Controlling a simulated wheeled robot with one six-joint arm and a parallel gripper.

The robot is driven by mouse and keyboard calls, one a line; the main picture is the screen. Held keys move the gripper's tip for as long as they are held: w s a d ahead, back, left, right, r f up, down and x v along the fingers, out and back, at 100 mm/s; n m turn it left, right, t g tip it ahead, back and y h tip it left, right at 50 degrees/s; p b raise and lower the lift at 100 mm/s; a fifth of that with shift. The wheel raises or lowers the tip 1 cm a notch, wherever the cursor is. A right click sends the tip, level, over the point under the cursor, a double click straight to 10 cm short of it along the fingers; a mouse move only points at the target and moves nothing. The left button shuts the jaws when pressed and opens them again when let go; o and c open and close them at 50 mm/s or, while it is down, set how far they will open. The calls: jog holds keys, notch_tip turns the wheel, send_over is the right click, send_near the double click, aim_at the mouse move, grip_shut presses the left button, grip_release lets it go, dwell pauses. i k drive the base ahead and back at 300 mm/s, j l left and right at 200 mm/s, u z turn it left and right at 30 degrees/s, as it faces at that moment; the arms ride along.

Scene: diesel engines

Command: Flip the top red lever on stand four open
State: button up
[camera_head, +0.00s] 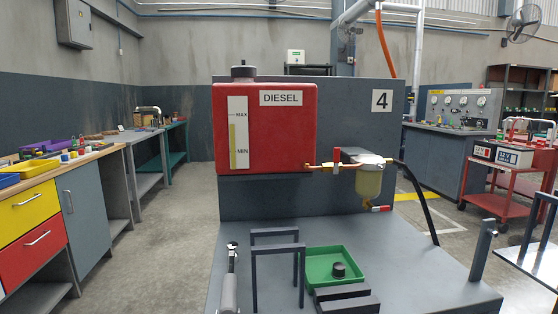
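Stand four has a grey back panel marked with a "4" plate (381,100). A red diesel tank (265,128) is mounted at its left. A copper-coloured pipe (320,166) runs from the tank's lower right to a fuel filter (369,180) with a yellowish bowl. The top red lever (336,155) stands upright on this pipe, across the pipe's line. A second, lower red lever (380,209) with a pale end points sideways below the filter bowl. My gripper is not in view.
The stand's grey top (405,260) carries a green tray (332,262) with a black part in it, and dark metal frames (277,250). A black hose (418,200) curves down right of the filter. A workbench (90,170) is left; a red trolley (500,180) is right.

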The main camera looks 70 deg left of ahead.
aim_at(337, 151)
jog(key=u, duration=2.05)
